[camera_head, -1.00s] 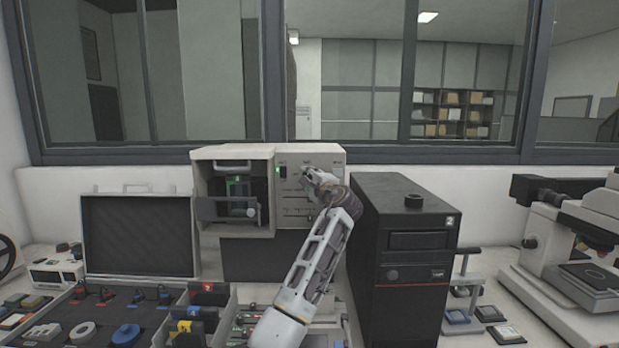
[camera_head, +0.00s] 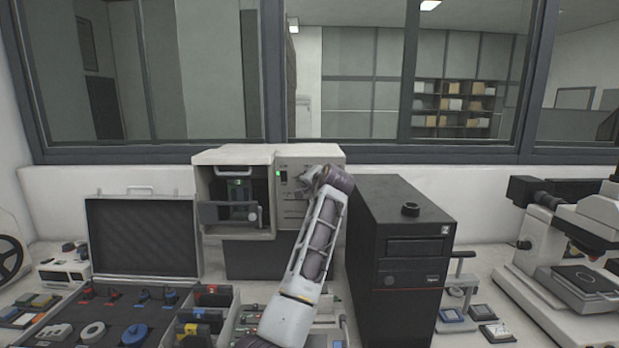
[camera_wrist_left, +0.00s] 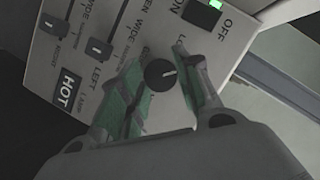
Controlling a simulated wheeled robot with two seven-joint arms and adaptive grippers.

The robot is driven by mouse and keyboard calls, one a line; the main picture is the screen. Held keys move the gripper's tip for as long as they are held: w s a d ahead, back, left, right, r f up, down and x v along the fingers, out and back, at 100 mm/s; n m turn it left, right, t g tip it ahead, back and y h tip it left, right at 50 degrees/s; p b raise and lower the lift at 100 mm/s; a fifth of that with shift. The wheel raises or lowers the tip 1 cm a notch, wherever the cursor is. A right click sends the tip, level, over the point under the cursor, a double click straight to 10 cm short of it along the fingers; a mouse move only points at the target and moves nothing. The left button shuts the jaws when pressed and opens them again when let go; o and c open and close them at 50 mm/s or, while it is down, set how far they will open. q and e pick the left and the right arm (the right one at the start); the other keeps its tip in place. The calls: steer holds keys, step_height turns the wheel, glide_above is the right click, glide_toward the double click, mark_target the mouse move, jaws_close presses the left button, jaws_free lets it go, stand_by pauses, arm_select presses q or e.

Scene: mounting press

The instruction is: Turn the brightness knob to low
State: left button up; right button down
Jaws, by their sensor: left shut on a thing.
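The press (camera_head: 310,152) is a pale box with a control panel on its right half. The brightness knob (camera_wrist_left: 160,75) is a small round black knob with a white pointer mark, seen in the left wrist view. Its mark points roughly right in that picture. My left gripper (camera_wrist_left: 165,90) has its two green-padded fingers on either side of the knob and is shut on it. The lettering beside the knob is partly hidden by the fingers. In the head view my wrist covers the knob. My right gripper is not in view.
The panel has a lit green switch (camera_wrist_left: 208,10) marked ON and OFF and two sliders near the knob. A black computer tower (camera_head: 412,235) stands close to the right of my arm. An open case (camera_head: 140,235) and small bins (camera_head: 205,310) lie to the left.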

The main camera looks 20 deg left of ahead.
arm_select(q)
steer(key=shift+a+f+n+h+p, duration=0.15)
steer(key=shift+n+h+p, duration=1.65)
steer(key=shift+n, duration=0.7)
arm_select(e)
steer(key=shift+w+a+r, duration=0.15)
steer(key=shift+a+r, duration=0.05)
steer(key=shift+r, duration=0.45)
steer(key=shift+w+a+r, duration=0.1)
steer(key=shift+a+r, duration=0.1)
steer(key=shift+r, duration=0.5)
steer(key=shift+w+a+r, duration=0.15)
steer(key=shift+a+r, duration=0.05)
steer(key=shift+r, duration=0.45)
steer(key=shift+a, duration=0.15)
arm_select(q)
steer(key=o, duration=0.8)
steer(key=shift+c, duration=0.2)
steer(key=shift+o, duration=1.4)
steer(key=v, duration=0.7)
steer(key=shift+s, duration=0.25)
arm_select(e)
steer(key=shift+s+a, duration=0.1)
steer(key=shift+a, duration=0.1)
